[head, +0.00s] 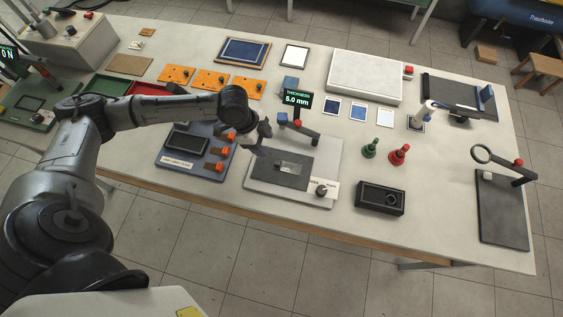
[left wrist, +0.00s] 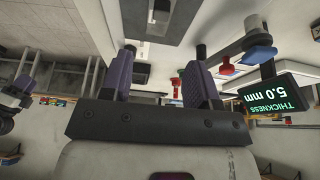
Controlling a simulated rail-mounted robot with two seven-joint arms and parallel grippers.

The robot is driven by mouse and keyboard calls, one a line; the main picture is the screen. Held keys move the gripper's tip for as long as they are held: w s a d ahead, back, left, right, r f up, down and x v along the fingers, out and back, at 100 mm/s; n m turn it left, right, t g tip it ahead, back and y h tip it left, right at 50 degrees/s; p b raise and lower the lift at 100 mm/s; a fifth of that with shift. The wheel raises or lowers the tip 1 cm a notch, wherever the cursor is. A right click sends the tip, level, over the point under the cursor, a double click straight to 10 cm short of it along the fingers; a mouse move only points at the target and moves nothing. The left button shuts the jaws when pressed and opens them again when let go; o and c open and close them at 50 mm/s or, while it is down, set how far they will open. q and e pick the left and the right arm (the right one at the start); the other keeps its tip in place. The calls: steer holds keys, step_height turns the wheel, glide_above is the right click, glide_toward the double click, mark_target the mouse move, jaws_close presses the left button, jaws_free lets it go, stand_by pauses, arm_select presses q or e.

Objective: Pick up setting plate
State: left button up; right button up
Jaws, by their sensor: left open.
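A small pale, clear-looking plate (head: 291,168), which looks like the setting plate, lies on the dark pad (head: 268,175) of the thickness gauge. In the left wrist view the pale plate (left wrist: 161,16) shows at the top on the dark pad (left wrist: 140,32). My left gripper (head: 259,147) is above the left back part of the gauge, apart from the plate. Its two purple-grey fingers (left wrist: 161,80) are spread with nothing between them.
The gauge display (head: 297,102) reads 5.0 mm on a post behind the pad, close to my left gripper. A black knob (head: 321,190) stands at the front right. A blue fixture (head: 187,160) with orange clamps lies left, and a black box (head: 380,198) right.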

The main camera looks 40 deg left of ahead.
mark_target(278, 162)
arm_select(q)
steer(key=x, duration=1.1)
steer(key=shift+f, duration=0.25)
jaws_close()
stand_by(0.3)
